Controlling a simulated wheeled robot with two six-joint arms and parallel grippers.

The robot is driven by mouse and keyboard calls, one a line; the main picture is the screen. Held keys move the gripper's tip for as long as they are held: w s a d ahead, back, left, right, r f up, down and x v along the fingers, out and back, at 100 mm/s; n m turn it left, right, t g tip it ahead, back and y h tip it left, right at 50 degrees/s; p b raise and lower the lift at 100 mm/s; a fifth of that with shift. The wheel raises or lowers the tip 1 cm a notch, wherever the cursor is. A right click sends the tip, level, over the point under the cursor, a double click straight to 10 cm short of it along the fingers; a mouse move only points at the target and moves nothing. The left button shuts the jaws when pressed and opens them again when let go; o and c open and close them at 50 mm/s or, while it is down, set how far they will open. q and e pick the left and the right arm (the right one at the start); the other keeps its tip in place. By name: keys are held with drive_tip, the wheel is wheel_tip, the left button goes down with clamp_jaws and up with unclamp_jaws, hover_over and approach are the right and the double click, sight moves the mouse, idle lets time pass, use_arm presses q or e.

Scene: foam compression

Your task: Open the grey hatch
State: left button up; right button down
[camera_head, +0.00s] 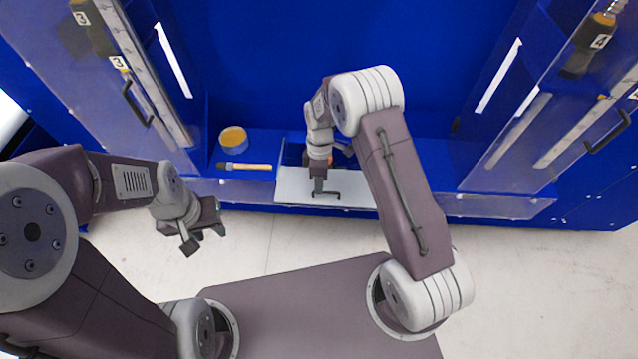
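The grey hatch (352,188) is a light grey panel at the front of the blue cabinet, below the middle of the picture's top half. A dark handle (327,195) shows on it. My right gripper (319,186) is over the hatch at this handle, seen from above. Its fingers are small and partly hidden by its own wrist, so I cannot tell whether they are closed on the handle. My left gripper (206,232) hangs to the left of the hatch, in front of the cabinet and away from it. Its fingers look apart, with nothing between them.
A round container (233,139) with a yellowish top and a wooden-handled brush (245,166) sit on the blue ledge left of the hatch. Clear doors with dark handles stand at the left (137,104) and right (606,131). The pale floor in front is clear.

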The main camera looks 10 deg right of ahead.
drive_tip(key=c, duration=1.8)
unclamp_jaws()
drive_tip(key=shift+w, duration=0.15)
drive_tip(key=shift+o, duration=1.4)
drive_tip(key=shift+w+d+f, duration=0.15)
drive_tip(key=shift+w+f, duration=0.05)
drive_tip(key=shift+w, duration=0.1)
drive_tip(key=shift+w+f, duration=0.1)
drive_tip(key=shift+w, duration=0.05)
drive_tip(key=shift+s, duration=0.35)
use_arm(q)
drive_tip(key=shift+w+d+f, duration=0.1)
drive_tip(key=shift+w, duration=0.4)
use_arm(e)
drive_tip(key=shift+w, duration=0.15)
